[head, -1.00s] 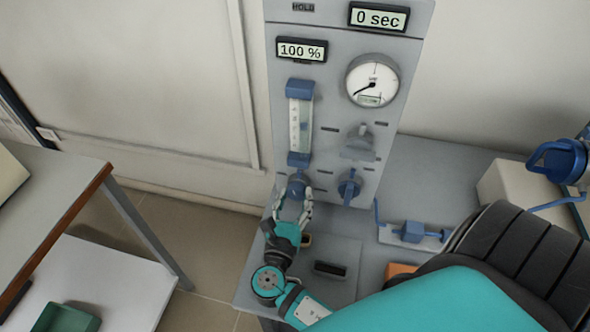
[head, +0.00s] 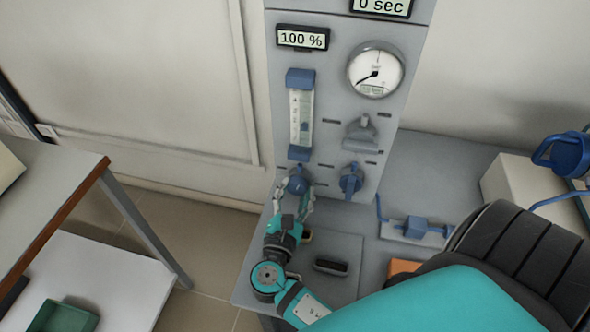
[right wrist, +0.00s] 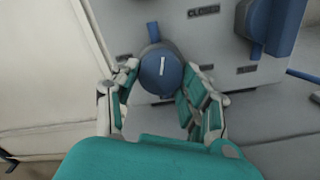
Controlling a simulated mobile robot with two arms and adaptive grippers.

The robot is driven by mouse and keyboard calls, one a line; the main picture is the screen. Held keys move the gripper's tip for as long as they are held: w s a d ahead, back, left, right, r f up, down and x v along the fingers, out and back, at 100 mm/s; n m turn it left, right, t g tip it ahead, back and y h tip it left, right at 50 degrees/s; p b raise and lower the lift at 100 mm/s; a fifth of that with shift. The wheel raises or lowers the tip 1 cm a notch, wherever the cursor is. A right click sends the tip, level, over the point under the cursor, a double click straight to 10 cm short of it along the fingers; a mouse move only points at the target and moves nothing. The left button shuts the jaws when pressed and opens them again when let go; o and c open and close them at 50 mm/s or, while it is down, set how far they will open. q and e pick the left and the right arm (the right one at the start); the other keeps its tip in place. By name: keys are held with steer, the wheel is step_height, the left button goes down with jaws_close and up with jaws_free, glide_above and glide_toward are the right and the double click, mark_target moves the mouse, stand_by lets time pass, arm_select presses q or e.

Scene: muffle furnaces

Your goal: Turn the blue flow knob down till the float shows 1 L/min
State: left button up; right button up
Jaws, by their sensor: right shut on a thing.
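The blue flow knob (head: 297,184) sits on the grey panel below the flow tube (head: 301,118). In the right wrist view the knob (right wrist: 161,70) shows its round face with a white line, pointing nearly straight up. My right gripper (head: 296,191) is shut on the knob, one finger on each side. The same gripper (right wrist: 160,85) shows in the right wrist view, fingertips beside the knob's rim. The tube stands upright between two blue end blocks. Its float and scale are too small to read. My left gripper is not in view.
A round gauge (head: 375,70) and a "100 %" display (head: 302,38) are above. A blue valve (head: 415,228) lies right on the bench. A side table (head: 45,195) stands left.

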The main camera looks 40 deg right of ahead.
steer(key=shift+m+b, duration=1.1)
steer(key=shift+m, duration=1.2)
steer(key=o, duration=1.2)
steer(key=shift+s+a, duration=0.1)
steer(key=shift+a, duration=0.1)
steer(key=v, duration=1.1)
steer(key=shift+s+a, duration=0.2)
steer(key=shift+a, duration=0.05)
